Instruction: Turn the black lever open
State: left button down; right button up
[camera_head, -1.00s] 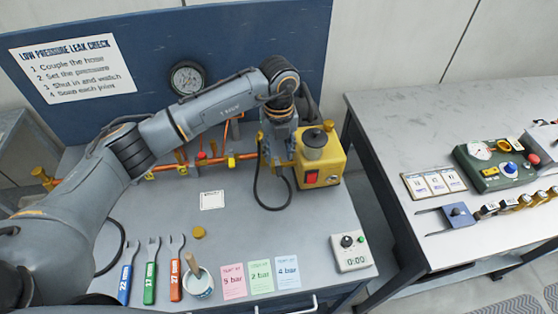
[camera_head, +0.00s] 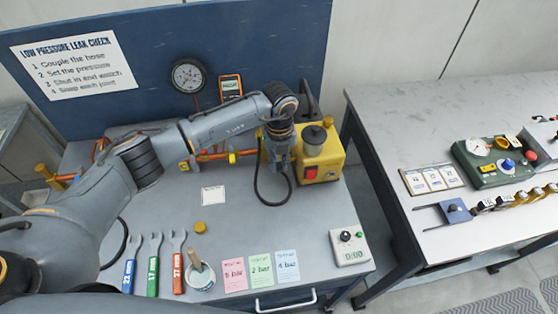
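My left arm reaches in from the left across the workbench. My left gripper (camera_head: 279,158) points down at the left side of the yellow box (camera_head: 320,158), close to it, and its fingertips are hard to make out. Whether it touches anything cannot be told. The box has a dark round cap (camera_head: 314,135) on top and a red switch (camera_head: 310,173) on its front. I cannot clearly pick out a black lever; the area by the gripper is partly hidden by my wrist. My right gripper is not in view.
A copper pipe with coloured valve handles (camera_head: 232,157) runs along the bench back, partly behind my arm. A gauge (camera_head: 188,76) and orange meter (camera_head: 230,88) are on the blue panel. Several wrenches (camera_head: 153,265), a pot (camera_head: 200,276) and coloured cards (camera_head: 260,270) lie in front. The middle is fairly clear.

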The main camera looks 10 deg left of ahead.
pick_arm(q)
jog(key=w+a+m+b, duration=0.2)
jog(key=a+m+b, duration=0.4)
jog(key=m+b, duration=1)
jog(key=shift+m, duration=0.5)
jog(key=shift+w, duration=0.15)
dwell(0.5)
jog(key=c, duration=1.3)
grip_release()
notch_tip(320, 180, up, 12)
jog(key=shift+r, duration=0.1)
